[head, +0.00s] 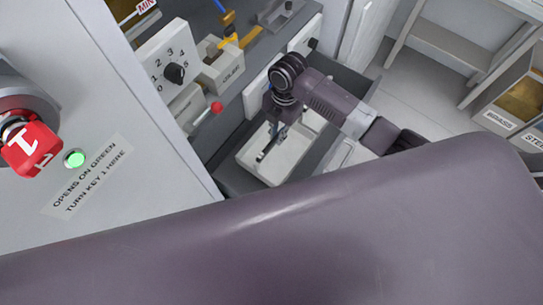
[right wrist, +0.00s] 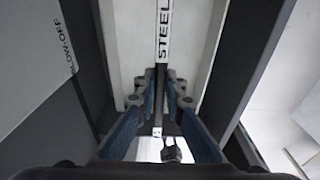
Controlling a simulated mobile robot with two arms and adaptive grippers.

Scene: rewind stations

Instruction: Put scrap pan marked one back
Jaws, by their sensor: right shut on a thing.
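A pale open pan (head: 283,163) sits low in a dark drawer-like bay in the head view; no "one" mark can be read on it. My right gripper (head: 268,147) reaches down into the pan from above. In the right wrist view my right gripper (right wrist: 160,100) is shut on a thin upright part along the pan's middle. A STEEL label (right wrist: 165,30) lies beyond the fingertips, between pale surfaces. My fingers hide part of the grip. My left gripper is out of view.
A cabinet front at left carries a red key (head: 32,148) and a lit green lamp (head: 75,158). A numbered dial (head: 174,73) and a red-knobbed lever (head: 215,108) stand close left of the bay. Labelled bins (head: 520,95) stand at right. Pale floor (head: 435,95) is clear.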

